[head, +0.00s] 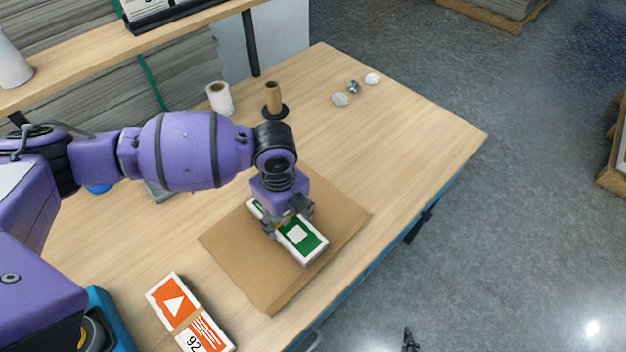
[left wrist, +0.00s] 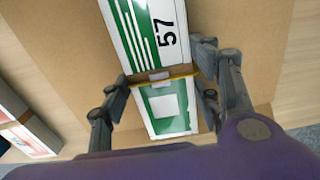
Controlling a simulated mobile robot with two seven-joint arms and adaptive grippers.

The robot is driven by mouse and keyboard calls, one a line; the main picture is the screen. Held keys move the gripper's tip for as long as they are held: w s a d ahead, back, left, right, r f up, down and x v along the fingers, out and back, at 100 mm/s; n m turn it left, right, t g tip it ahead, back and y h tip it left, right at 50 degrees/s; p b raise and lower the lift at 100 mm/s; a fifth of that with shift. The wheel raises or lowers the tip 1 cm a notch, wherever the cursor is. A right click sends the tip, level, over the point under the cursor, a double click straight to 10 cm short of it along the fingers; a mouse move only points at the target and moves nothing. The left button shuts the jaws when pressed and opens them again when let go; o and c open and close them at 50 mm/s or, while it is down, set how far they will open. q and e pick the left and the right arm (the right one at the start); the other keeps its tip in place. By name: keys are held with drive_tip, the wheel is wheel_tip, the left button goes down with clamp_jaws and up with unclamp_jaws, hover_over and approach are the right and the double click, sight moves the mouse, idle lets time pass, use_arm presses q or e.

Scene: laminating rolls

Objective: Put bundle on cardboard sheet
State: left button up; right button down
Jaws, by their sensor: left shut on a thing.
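A green and white bundle with a band around its middle (head: 304,240) is over the brown cardboard sheet (head: 250,262), within its outline. It lies on the sheet or just above it; I cannot tell which. My left gripper (head: 287,222) points down and is shut on the bundle's sides near the band. In the left wrist view the bundle (left wrist: 145,35) shows the number 57 between the two fingers (left wrist: 160,90), with cardboard on both sides. A small dark tip at the bottom edge of the head view, apparently my right gripper (head: 410,342), is over the floor, away from the table.
An orange and white bundle (head: 185,312) marked 92 lies left of the sheet near the front. A white roll (head: 220,98), a brown roll on a dark base (head: 273,100) and several small lumps (head: 340,99) stand farther back. The table's right part is clear.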

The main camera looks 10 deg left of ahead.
sight(286, 221)
use_arm(q)
drive_tip(key=shift+f, duration=0.1)
drive_tip(key=o, duration=1.4)
drive_tip(key=shift+f, duration=0.1)
wheel_tip(286, 221, up, 12)
drive_tip(key=shift+r+p, duration=0.2)
drive_tip(key=shift+p, duration=0.15)
